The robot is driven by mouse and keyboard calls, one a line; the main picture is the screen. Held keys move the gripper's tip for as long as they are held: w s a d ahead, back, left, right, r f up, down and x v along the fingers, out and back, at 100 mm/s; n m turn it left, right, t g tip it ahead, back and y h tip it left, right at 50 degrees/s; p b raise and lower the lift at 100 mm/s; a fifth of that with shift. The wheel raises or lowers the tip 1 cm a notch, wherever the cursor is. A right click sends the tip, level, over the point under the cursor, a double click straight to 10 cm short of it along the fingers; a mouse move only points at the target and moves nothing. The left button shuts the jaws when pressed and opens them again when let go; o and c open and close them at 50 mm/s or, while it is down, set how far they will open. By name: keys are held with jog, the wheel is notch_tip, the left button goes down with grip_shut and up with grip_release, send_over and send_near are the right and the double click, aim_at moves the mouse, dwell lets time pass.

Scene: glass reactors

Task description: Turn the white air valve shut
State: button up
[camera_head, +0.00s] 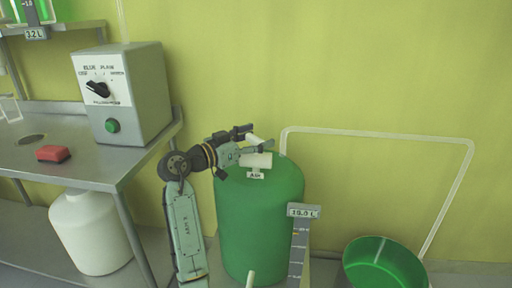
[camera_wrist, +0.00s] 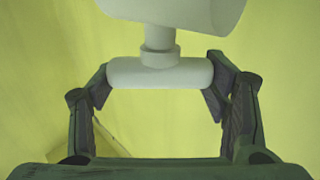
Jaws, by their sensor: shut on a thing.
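The white air valve (camera_head: 255,160) sits on top of the green tank (camera_head: 262,215) in the head view, above a small label reading "AIR". In the wrist view its white cross-bar handle (camera_wrist: 160,73) lies level across the picture, joined by a short stem to a thicker white body (camera_wrist: 175,12). My gripper (camera_wrist: 160,85) has one finger at each end of the handle and is shut on it. In the head view my gripper (camera_head: 262,146) reaches the valve from the left, and its fingers partly hide the handle.
A steel table (camera_head: 80,170) stands left with a grey control box (camera_head: 122,90) and a red block (camera_head: 53,154). A white jug (camera_head: 90,232) is below it. A pale pipe (camera_head: 380,134) runs right from the tank. A green basin (camera_head: 384,264) and a "15.0 L" gauge (camera_head: 303,211) are in front.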

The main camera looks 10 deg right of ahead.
jog(key=m+g, duration=0.2)
jog(key=g, duration=0.2)
jog(key=m+g+h, duration=0.1)
jog(key=m+g, duration=0.2)
jog(key=g, duration=0.1)
jog(key=shift+r+m+g+h+b, duration=0.1)
jog(key=shift+m+g+h+b, duration=0.2)
jog(key=shift+b, duration=0.1)
jog(key=shift+m+g+y+p, duration=0.35)
jog(key=shift+m+g, duration=0.95)
jog(key=shift+g, duration=0.7)
jog(key=shift+f+m+g+y, duration=0.25)
jog(key=shift+m+g+y, duration=0.35)
jog(key=shift+g, duration=0.5)
jog(key=o, duration=1.2)
jog(key=shift+r, duration=0.1)
jog(key=shift+n+t+h, duration=0.4)
jog(key=shift+t+h, duration=0.05)
jog(key=shift+t, duration=0.35)
